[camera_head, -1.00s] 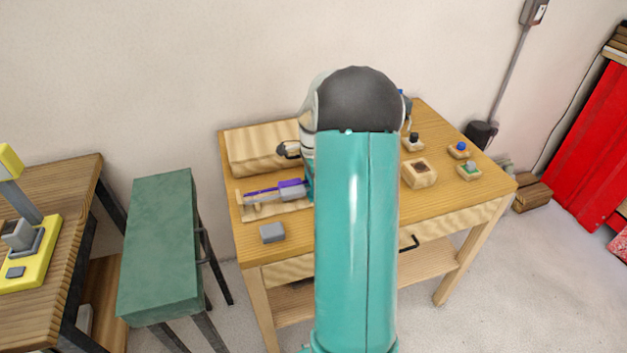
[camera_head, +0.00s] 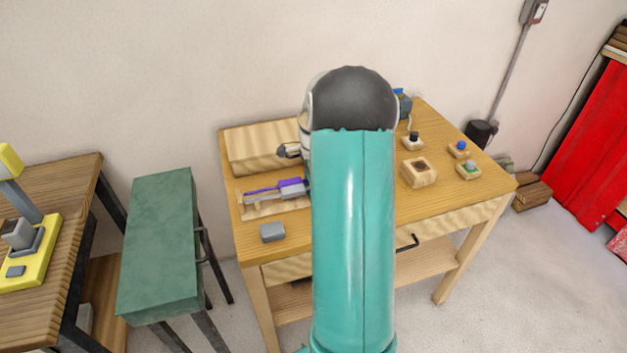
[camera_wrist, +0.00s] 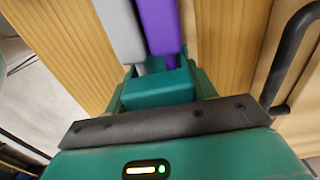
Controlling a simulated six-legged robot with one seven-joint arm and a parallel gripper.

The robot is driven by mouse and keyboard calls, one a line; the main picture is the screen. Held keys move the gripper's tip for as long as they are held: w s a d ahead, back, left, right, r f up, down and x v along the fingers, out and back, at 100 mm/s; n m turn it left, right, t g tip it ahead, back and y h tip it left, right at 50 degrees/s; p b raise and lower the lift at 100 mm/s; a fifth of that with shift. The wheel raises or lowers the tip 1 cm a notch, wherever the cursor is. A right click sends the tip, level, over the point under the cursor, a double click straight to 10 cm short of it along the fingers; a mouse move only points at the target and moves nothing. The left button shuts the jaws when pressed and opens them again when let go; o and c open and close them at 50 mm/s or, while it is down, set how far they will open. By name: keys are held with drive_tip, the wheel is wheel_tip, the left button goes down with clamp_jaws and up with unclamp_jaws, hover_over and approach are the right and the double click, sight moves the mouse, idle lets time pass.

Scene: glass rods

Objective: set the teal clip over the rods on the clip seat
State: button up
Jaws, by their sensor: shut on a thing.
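In the wrist view my gripper (camera_wrist: 158,92) is shut on a teal block-like piece, which I take to be the teal clip (camera_wrist: 166,86). Its colour is close to my gripper's, so their border is hard to see. A grey bar (camera_wrist: 120,30) and a purple bar (camera_wrist: 158,25) lie side by side just beyond it, their near ends at the clip. I cannot tell whether the clip is around them or only against them. In the head view the purple bar (camera_head: 262,188) and grey bar (camera_head: 291,193) lie on a pale wooden base (camera_head: 262,209); my arm hides my gripper and the clip.
A long wooden block (camera_head: 258,150) with a dark handle stands behind the bars. A grey block (camera_head: 272,232) sits near the table's front left. Small wooden holders, including a larger one (camera_head: 419,173), stand to the right of my arm. A green stool (camera_head: 160,245) is left of the table.

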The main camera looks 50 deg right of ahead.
drive_tip(key=shift+f, duration=0.2)
drive_tip(key=o, duration=0.7)
drive_tip(key=shift+r, duration=0.1)
drive_tip(key=shift+r, duration=5.45)
